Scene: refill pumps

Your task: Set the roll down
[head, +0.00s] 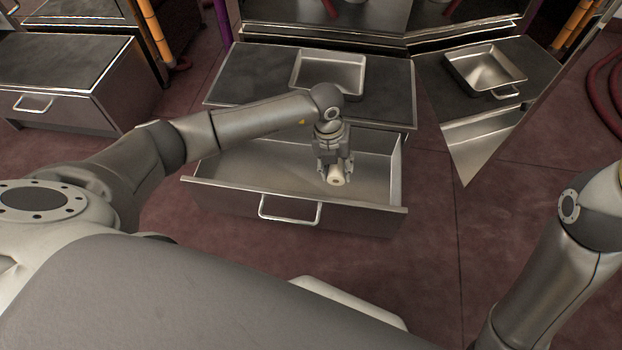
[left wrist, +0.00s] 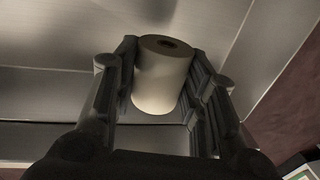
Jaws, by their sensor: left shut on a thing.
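The roll (head: 336,179) is a small cream-white cylinder with a dark hole in its core. In the head view it is held over the open drawer (head: 230,163), within the drawer's outline. My left gripper (head: 335,172) points down and is shut on the roll. In the left wrist view the roll (left wrist: 162,77) sits between the two dark fingers of my left gripper (left wrist: 160,85), with the drawer's metal surface behind it. I cannot tell whether the roll touches the drawer floor. My right gripper is out of view; only part of my right arm shows.
The drawer has a bar handle (head: 289,209) at its front. A metal tray (head: 329,74) sits on the dark cabinet top (head: 250,72) behind it. A second closed drawer unit (head: 68,80) stands at the left. The drawer looks otherwise empty.

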